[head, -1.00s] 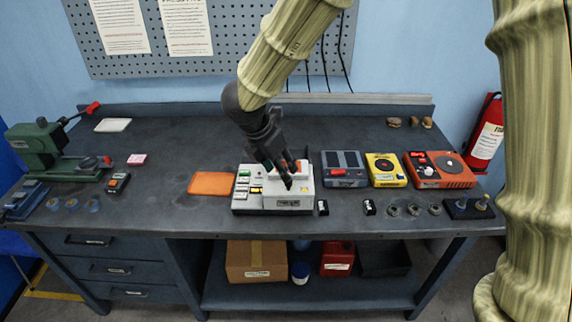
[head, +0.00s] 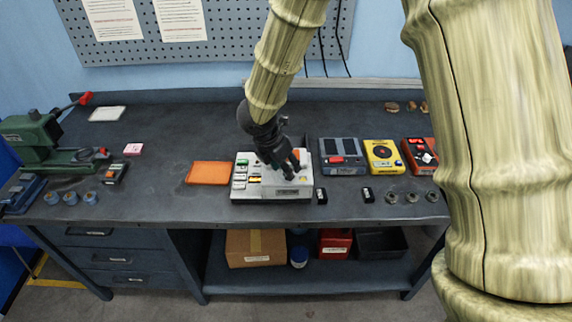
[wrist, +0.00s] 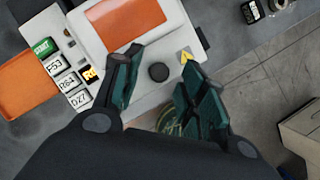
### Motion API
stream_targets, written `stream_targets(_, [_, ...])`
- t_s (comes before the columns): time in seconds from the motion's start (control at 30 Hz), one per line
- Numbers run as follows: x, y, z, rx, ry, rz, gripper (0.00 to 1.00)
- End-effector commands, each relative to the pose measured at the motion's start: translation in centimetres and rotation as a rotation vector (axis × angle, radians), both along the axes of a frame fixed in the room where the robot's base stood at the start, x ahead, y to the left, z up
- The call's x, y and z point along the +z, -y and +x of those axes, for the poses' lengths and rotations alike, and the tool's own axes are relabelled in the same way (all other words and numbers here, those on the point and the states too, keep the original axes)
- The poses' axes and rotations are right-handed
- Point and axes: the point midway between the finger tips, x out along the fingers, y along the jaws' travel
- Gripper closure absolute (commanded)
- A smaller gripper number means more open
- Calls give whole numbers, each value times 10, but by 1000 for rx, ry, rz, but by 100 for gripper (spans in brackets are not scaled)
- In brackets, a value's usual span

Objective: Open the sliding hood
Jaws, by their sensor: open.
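A white bench device (head: 240,190) stands near the front edge of the bench, with labelled buttons on its left. In the wrist view its hood (wrist: 173,25) shows as a pale frame around an orange pane (wrist: 125,18). A round dark knob (wrist: 158,73) sits beside the pane, near a yellow warning triangle (wrist: 187,57). My gripper (head: 292,173) is over the device's right part and hides some of it. In the wrist view my gripper (wrist: 158,75) is open, with one finger on each side of the knob. I cannot tell whether either finger touches it.
An orange mat (head: 208,173) lies left of the device. A grey unit (head: 340,158), a yellow unit (head: 383,156) and a red unit (head: 416,155) stand to the right. Small black blocks (head: 321,196) lie in front. A green machine (head: 35,140) is at far left.

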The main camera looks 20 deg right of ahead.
Motion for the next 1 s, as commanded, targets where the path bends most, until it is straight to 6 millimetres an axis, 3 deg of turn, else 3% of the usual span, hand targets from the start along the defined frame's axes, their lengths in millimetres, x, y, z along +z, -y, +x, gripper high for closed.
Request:
stream_targets(0.5, [-12,3,2,2,-1,0,58])
stream_targets(0.73, [-12,3,2,2,-1,0,98])
stream_targets(1.0, [-13,4,6,1,0,1,100])
